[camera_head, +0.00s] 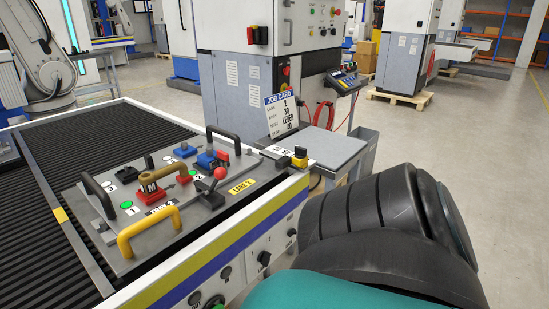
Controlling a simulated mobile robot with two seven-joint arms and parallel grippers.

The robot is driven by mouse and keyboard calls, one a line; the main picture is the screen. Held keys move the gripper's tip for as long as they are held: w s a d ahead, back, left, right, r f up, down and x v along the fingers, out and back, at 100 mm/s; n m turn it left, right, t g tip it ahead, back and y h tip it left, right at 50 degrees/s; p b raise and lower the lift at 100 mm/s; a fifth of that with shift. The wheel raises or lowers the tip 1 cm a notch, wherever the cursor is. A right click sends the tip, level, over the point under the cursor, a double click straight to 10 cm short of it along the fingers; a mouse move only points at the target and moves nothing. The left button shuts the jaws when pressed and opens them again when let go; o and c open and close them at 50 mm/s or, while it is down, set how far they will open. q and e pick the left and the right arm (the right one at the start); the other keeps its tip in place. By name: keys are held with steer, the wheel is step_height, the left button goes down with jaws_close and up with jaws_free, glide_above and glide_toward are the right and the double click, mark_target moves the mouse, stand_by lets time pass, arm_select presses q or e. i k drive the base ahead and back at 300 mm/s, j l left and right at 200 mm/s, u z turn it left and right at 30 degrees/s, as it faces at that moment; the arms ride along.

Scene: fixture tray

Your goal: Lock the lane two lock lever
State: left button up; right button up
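A grey fixture tray (95,229) lies on the black roller bed at the left. A lever with a red ball knob (220,173) rises from a dark base at the tray's right side, close to a yellow label reading LANE 2 (242,186). The knob stands above the base; whether the lever is locked cannot be told. A brass-coloured part marked M (148,181) sits on a red block (147,196) near the tray's middle. Blue blocks (206,160) with red parts sit farther back. Neither gripper is in view.
The tray has a yellow handle (150,232) in front and black handles (99,196) at its left and back. A job card (281,112) and grey shelf (318,147) stand beyond. My black-and-teal arm fills the lower right.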

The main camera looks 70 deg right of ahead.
mark_target(301, 233)
steer(key=z, duration=2.5)
